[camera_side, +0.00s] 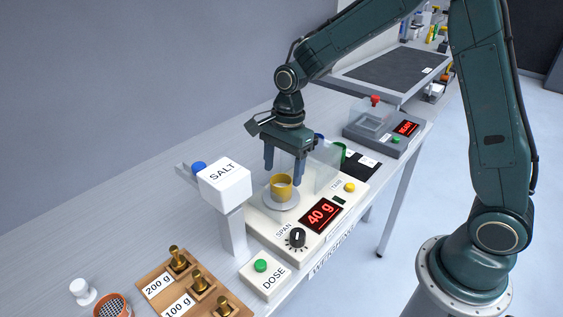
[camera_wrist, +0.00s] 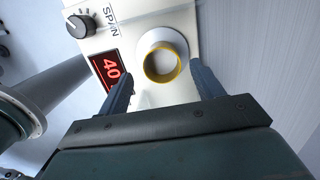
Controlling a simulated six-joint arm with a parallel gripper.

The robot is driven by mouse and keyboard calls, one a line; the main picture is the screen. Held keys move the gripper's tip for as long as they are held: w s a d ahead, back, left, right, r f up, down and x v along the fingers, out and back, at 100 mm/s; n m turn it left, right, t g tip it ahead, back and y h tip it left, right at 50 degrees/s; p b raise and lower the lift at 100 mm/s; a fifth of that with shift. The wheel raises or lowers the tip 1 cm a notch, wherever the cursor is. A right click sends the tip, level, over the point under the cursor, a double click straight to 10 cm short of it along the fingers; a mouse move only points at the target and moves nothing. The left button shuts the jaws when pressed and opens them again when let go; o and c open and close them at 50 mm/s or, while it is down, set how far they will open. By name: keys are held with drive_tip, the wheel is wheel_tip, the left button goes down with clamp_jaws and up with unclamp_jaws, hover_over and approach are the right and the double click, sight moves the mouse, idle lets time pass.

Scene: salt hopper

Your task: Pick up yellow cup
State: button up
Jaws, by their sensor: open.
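The yellow cup (camera_side: 281,187) stands upright on the round pan (camera_side: 281,201) of the weighing scale, and its inside looks pale. In the wrist view the cup (camera_wrist: 162,78) shows from above as a yellow ring. My gripper (camera_side: 284,176) is open above the pan, fingers pointing down. Its fingertips are at about the height of the cup's rim in the side view. In the wrist view the two fingers (camera_wrist: 158,76) stand to either side of the cup, with gaps and nothing held. The exact depth between fingers and cup is hard to tell.
The scale's display (camera_side: 320,215) reads 40 g. A white SALT hopper (camera_side: 224,184) stands close left of the pan, and a clear panel (camera_side: 325,165) stands behind. A DOSE button box (camera_side: 264,272) and a wooden weight tray (camera_side: 163,284) lie in front.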

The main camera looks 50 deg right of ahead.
sight(281, 183)
drive_tip(key=shift+f, duration=0.1)
drive_tip(key=shift+w+a+f, duration=0.1)
drive_tip(key=shift+f, duration=1.15)
drive_tip(key=shift+a+f, duration=0.1)
drive_tip(key=shift+f, duration=1.15)
drive_tip(key=shift+c, duration=0.3)
drive_tip(key=c, duration=1.1)
drive_tip(key=shift+r, duration=0.15)
wheel_tip(281, 183, up, 20)
